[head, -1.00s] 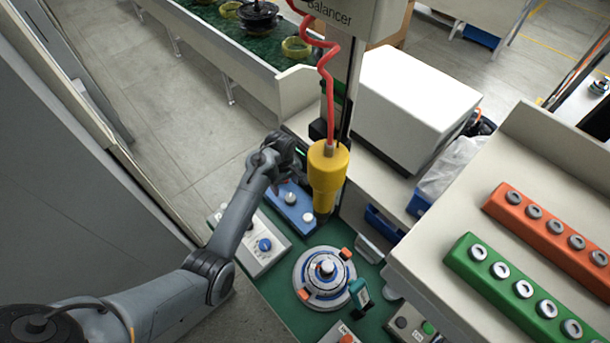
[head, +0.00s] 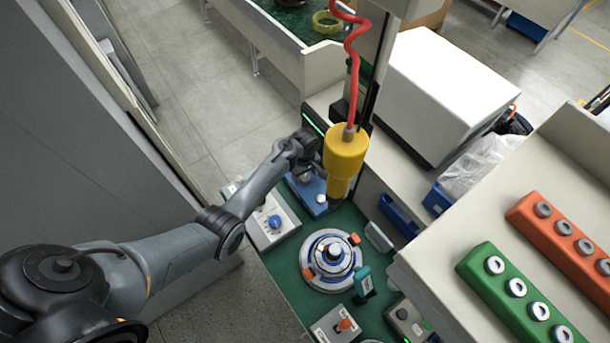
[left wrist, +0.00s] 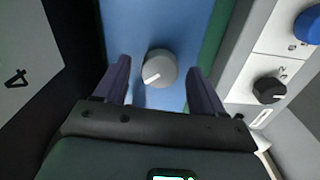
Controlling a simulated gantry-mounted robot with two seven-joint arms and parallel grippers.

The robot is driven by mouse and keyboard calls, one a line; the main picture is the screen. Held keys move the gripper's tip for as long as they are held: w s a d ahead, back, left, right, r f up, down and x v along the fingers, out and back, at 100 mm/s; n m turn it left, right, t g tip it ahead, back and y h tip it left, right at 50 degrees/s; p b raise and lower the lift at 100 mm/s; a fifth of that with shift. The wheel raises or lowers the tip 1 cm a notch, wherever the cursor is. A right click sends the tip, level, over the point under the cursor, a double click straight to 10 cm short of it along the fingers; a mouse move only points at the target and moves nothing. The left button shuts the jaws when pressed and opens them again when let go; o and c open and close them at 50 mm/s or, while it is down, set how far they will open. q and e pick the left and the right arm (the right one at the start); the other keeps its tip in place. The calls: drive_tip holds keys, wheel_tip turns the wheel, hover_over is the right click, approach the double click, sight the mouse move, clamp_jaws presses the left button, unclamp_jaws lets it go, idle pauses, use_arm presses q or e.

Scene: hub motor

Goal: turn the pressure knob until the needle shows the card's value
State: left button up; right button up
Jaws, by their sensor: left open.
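A round grey knob with a white pointer line (left wrist: 160,68) stands on a blue panel (left wrist: 135,25) in the left wrist view. My left gripper (left wrist: 162,84) is open, with one dark finger on each side of the knob and gaps to both. In the head view my left gripper (head: 304,172) is over the far part of the blue panel (head: 311,204). A smaller white knob (head: 320,199) shows on the near part of that panel. A grey surface marked 4 (left wrist: 17,78) is at the wrist view's left edge. No gauge needle is readable. My right gripper is out of view.
A grey box with a blue knob (head: 274,222) stands left of the panel. A yellow tool (head: 344,155) hangs from a red coiled hose close to the gripper's right. A round motor hub (head: 330,258) sits on the green bench top in front.

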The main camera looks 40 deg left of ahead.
use_arm(q)
drive_tip(key=shift+f, duration=0.3)
drive_tip(key=c, duration=1)
drive_tip(key=shift+c, duration=0.3)
